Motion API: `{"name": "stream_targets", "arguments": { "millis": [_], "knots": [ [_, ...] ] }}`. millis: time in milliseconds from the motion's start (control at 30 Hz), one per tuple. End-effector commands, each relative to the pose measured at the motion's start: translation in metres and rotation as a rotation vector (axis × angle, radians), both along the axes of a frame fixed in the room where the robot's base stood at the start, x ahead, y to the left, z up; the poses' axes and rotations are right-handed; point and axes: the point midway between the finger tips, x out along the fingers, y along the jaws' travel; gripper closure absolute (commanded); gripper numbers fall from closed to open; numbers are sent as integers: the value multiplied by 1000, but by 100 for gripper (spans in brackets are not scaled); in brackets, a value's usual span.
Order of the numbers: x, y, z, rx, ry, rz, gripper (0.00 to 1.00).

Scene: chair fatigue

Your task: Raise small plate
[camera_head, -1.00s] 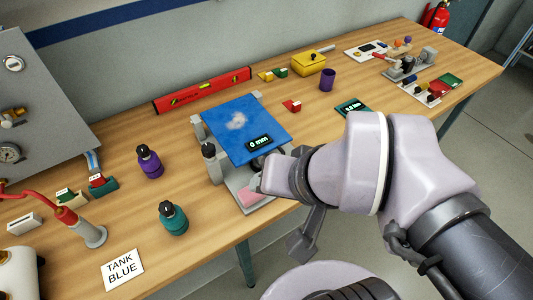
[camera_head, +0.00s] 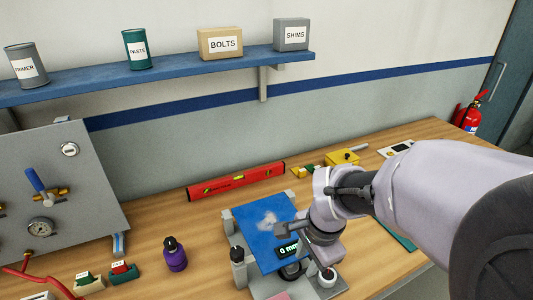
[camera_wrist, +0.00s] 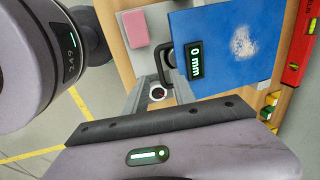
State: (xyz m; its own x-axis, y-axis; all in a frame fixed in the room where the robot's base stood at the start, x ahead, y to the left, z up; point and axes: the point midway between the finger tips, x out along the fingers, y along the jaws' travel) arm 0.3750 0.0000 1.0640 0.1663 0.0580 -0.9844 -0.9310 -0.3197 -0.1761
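The small plate appears to be the blue plate (camera_head: 262,222) with a pale smudge, on a grey stand on the bench. A display (camera_head: 288,249) at its edge reads "0 mm". The blue plate (camera_wrist: 222,45) also shows in the wrist view, with a dark C-shaped handle (camera_wrist: 163,65) beside the display and a white ring with a dark centre (camera_wrist: 157,93) near it. My arm's end is over the plate's right front side in the head view. My gripper's body (camera_wrist: 165,155) fills the bottom of the wrist view.
A red spirit level (camera_head: 236,181) lies behind the plate. A dark-capped post (camera_head: 238,262) stands at its left, and a purple bottle (camera_head: 175,256) farther left. A pink block (camera_wrist: 135,28) lies on the stand's grey base. A shelf (camera_head: 170,78) with cans and boxes is above.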

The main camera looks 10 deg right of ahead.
Motion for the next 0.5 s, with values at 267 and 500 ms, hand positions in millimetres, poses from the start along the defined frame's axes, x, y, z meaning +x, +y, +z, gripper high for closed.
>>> {"name": "stream_targets", "arguments": {
  "millis": [267,500],
  "knots": [
    [7,2,-43,0,0,2,68],
    [8,3,-46,0,-1,1,68]
  ]
}}
